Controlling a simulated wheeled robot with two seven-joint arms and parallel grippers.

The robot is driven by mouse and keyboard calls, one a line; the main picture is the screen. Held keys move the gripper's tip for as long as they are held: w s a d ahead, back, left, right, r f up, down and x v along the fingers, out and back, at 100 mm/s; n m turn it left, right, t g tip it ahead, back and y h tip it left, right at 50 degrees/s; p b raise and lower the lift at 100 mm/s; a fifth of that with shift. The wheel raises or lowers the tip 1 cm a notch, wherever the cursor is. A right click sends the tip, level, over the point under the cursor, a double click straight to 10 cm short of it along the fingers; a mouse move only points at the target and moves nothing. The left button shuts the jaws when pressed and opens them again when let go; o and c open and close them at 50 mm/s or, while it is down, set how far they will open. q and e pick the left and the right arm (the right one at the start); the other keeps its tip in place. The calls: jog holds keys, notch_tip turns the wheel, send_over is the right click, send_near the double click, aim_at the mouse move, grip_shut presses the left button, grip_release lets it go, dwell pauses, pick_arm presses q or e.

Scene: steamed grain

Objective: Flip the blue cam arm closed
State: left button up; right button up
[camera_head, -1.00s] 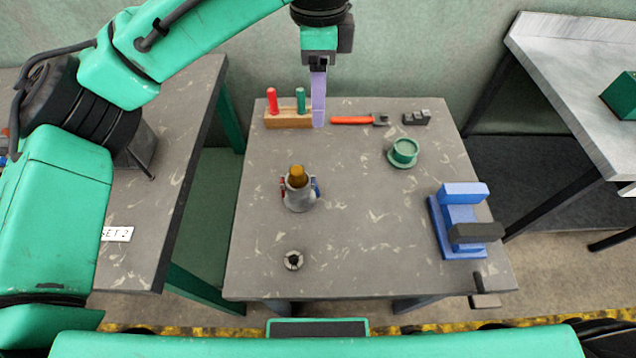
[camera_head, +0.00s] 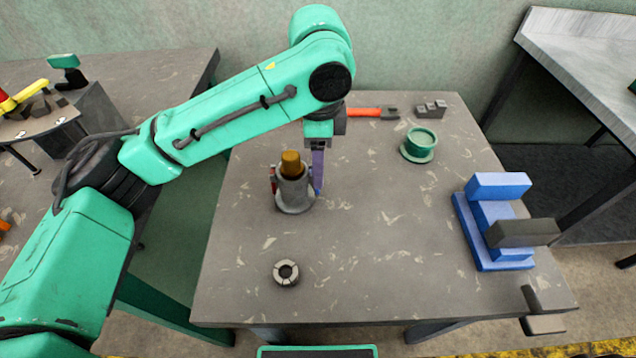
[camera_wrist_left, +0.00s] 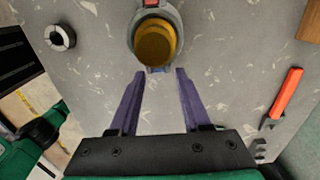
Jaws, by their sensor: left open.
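The grey metal coupling (camera_head: 294,196) stands upright on the table with a brown-gold plug (camera_head: 291,163) in its top. A red cam arm (camera_head: 273,181) is on its left side. The blue cam arm (camera_head: 317,191) is on its right side, mostly hidden behind my left gripper (camera_head: 318,182). In the left wrist view, a bit of the blue cam arm (camera_wrist_left: 157,69) shows at the coupling's near edge, between the open purple fingers of my left gripper (camera_wrist_left: 158,75). I cannot tell whether they touch it.
A grey ring (camera_head: 286,272) lies in front of the coupling. A green cup-shaped part (camera_head: 419,144), an orange-handled tool (camera_head: 370,112) and a dark block (camera_head: 431,109) are towards the back. A blue fixture (camera_head: 494,222) stands at the right. The middle of the table is clear.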

pick_arm(q)
notch_tip(320, 180, down, 4)
jog(key=shift+f, duration=0.1)
grip_shut()
jog(key=p, duration=0.1)
jog(key=y+p, duration=0.1)
jog(key=p, duration=0.1)
jog(key=shift+s+a+r+p, duration=0.1)
jog(key=shift+r+p, duration=0.2)
jog(key=shift+f, duration=0.35)
grip_release()
